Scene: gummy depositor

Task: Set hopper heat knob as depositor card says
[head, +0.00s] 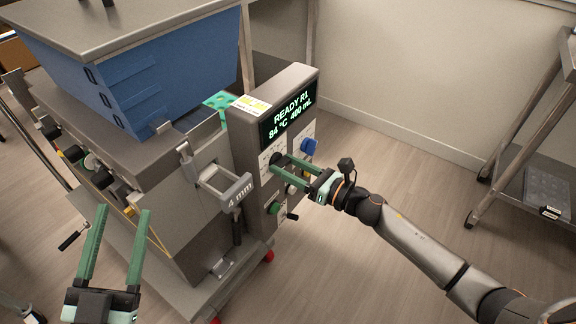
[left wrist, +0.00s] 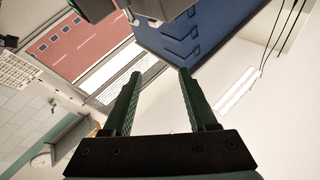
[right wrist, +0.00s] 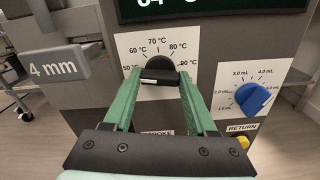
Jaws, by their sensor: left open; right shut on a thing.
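The black hopper heat knob (right wrist: 158,66) sits on a white dial plate marked from 50 °C to 90 °C in the right wrist view. My right gripper (right wrist: 158,82) is shut on this knob, fingers on either side; it also shows at the control panel in the head view (head: 276,164). The knob's exact setting is hard to read. The panel display (head: 290,114) reads "READY R1", "84 °C 400 mL". A small white and yellow card (head: 251,104) lies on the panel's top; its text is too small to read. My left gripper (head: 116,250) is open and empty, front left.
A blue dial knob (right wrist: 252,98) with mL marks is right of the heat dial. The "4 mm" block (head: 232,194) juts out left of the panel. The blue hopper (head: 160,70) stands behind.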

